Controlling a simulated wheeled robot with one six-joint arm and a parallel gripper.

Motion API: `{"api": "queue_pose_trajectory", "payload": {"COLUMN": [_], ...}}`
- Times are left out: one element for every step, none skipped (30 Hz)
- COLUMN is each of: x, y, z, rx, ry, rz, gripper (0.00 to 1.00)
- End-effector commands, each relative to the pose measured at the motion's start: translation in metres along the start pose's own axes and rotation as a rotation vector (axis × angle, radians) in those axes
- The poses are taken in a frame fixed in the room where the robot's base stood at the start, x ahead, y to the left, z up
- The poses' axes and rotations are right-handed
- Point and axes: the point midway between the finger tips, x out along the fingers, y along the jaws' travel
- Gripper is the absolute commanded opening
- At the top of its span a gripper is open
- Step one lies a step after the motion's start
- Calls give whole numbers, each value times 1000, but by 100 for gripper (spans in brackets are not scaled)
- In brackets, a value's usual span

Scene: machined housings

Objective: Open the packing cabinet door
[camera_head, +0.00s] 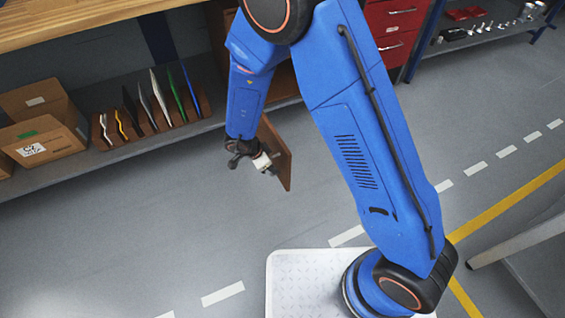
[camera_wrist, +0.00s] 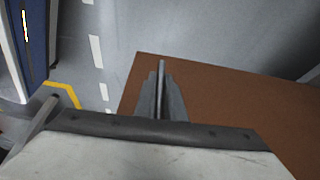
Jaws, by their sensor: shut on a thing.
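The packing cabinet (camera_head: 281,85) is a brown wooden box under the workbench, mostly hidden behind my arm. Its brown door (camera_head: 283,160) stands swung out from the cabinet front, upright over the grey floor. In the head view my gripper (camera_head: 266,163) is at the door's outer face. In the wrist view the door (camera_wrist: 230,95) fills the right side as a brown panel. My gripper's fingers (camera_wrist: 160,95) are close together against it, shut on the door's handle, which the fingers hide.
A workbench (camera_head: 80,18) runs along the back. Its lower shelf (camera_head: 100,152) holds cardboard boxes (camera_head: 42,120) and a rack of upright folders (camera_head: 150,105). A red drawer unit (camera_head: 393,20) stands right of the cabinet. The floor (camera_head: 180,215) left of the door is clear.

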Motion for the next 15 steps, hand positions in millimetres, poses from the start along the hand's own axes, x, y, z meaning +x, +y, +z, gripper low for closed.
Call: {"api": "queue_pose_trajectory", "payload": {"x": [-2, -2, -4, -4, -4, -5, -5, -5, -6, -6, -6, -6, -6, -6, -6], "y": [0, 0, -1, -1, -1, -1, -1, -1, -1, -1, -1, -1, -1, -1, -1], "z": [4, 6, 9, 10, 12, 13, 14, 14, 14, 14, 15, 15, 15, 15, 14], "rx": [-2, -2, -1, -2, -2, -2, -2, -2, -2, -2, -2, -1, -1, -1, -1], "ry": [1, 0, 0, 0, 0, 1, 1, 1, 1, 1, 1, 1, 1, 1, 1], "rz": [1, 1, 1, 1, 1, 1, 2, 2, 2, 2, 2, 2, 2, 2, 2], "gripper": [0, 0, 0, 0, 0, 0, 0, 0, 0, 0, 0, 0, 0, 0, 0]}}
